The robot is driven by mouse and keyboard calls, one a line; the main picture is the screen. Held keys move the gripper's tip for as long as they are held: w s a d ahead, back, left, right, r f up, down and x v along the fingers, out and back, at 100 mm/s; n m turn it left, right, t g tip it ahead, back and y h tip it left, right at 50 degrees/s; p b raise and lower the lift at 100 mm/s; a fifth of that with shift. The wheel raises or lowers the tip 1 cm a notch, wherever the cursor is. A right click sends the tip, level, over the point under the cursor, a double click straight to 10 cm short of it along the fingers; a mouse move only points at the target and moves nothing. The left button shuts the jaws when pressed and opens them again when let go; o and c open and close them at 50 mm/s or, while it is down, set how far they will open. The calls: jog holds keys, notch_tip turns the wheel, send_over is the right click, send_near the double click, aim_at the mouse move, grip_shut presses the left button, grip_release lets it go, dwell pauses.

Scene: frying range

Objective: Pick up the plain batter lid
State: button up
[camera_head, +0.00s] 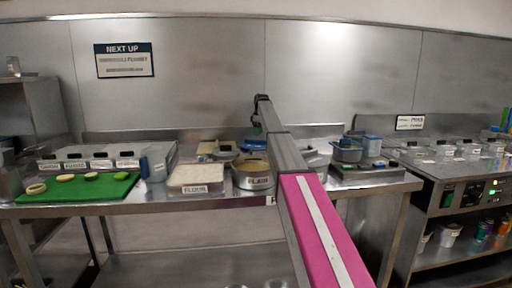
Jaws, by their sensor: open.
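A round metal pot (253,179) stands on the steel table. The first letters on its label look like PLA; the end is hard to read. Its top shows a tan surface inside a metal rim. I cannot tell whether that is batter or a lid, and no separate lid can be made out for sure. My gripper (259,110) is small and dark at the far end of my raised arm. It is open and empty, above and behind the pot, apart from it. My arm hides what lies just right of the pot.
A FLOUR tray (196,188) stands left of the pot, and a green board (75,190) with several round pieces lies further left. Blue-topped containers (252,144) crowd behind the pot. A scale-like unit (367,172) stands right. The steel wall (200,60) closes the back.

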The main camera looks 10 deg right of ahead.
aim_at(256, 144)
jog(key=shift+w+a+f, duration=0.1)
jog(key=shift+a+f, duration=0.1)
jog(key=shift+f, duration=1.1)
jog(key=shift+a+f, duration=0.2)
jog(key=shift+f, duration=1.05)
jog(key=shift+f, duration=0.1)
grip_shut()
